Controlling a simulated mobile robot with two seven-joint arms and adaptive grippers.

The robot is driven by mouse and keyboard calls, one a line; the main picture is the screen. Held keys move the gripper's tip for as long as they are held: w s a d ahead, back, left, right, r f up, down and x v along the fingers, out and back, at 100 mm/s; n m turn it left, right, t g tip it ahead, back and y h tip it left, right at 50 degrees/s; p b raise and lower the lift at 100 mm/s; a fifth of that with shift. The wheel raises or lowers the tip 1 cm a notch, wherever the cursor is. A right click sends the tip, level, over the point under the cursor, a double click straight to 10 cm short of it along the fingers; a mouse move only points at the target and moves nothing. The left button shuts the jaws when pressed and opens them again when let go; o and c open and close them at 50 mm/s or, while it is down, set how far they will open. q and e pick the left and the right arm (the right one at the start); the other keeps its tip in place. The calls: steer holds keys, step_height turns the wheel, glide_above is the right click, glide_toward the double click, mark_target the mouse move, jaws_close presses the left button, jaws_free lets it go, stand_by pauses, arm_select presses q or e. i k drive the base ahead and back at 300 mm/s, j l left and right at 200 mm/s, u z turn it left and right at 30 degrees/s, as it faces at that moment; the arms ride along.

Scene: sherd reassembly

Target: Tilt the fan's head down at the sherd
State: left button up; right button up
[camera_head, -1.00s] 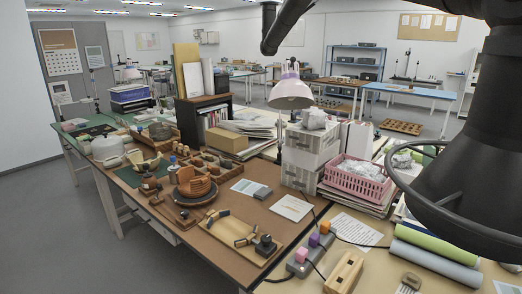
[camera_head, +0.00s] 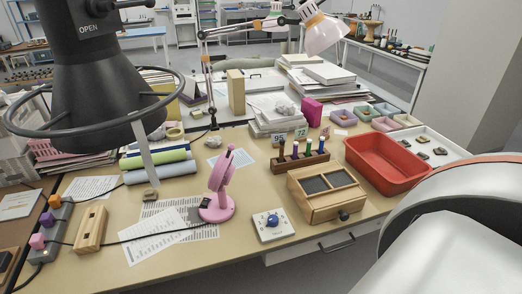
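A small pink desk fan (camera_head: 217,208) stands upright on the tan table at the middle of the view. Its round head (camera_head: 221,172) shows nearly edge-on above the base, so its exact tilt is hard to read. A small grey-brown lump (camera_head: 150,196), which may be the sherd, lies to the left of the fan at the top of some printed sheets. A pale strip hangs just above it, below a black hood. Neither of my grippers shows.
The black hood (camera_head: 100,75) with a wire ring hangs over the table at left. A white dial box (camera_head: 272,225), wooden box (camera_head: 327,193) and red tray (camera_head: 385,165) stand right of the fan. Printed sheets (camera_head: 150,235) and a black cable lie left. A power strip (camera_head: 50,230) is far left.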

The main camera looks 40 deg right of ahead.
mark_target(222, 173)
steer(key=k+l+z, duration=0.15)
steer(key=z, duration=0.2)
steer(key=k+l+z, duration=0.35)
steer(key=i+j, duration=0.1)
